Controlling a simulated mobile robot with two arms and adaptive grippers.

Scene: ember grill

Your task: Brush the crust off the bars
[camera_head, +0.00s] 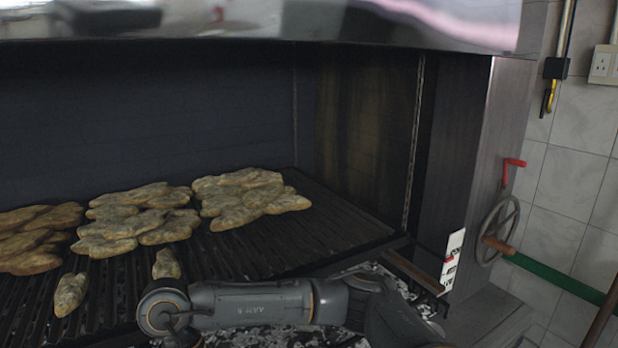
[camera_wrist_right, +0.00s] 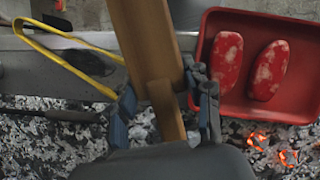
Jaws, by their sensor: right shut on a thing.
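The grill bars (camera_head: 325,228) slope across the head view, dark and ridged. Crust on them cannot be told apart from the dark metal. My right gripper (camera_wrist_right: 165,115) is shut on a wooden handle (camera_wrist_right: 148,38) in the right wrist view, with a blue-grey finger on each side. The handle runs up out of the picture, and no bristles show, so I cannot confirm that it is the brush. In the head view my right arm crosses low over the front of the grill, and its gripper is out of sight. My left gripper is in neither view.
Several browned flat pieces (camera_head: 125,222) cover the left and back bars; the right bars are bare. A metal hood (camera_head: 300,22) overhangs. A red tray (camera_wrist_right: 200,70) with two red pieces (camera_wrist_right: 268,70), yellow tongs (camera_wrist_right: 60,58) and glowing embers (camera_wrist_right: 285,152) show in the wrist view.

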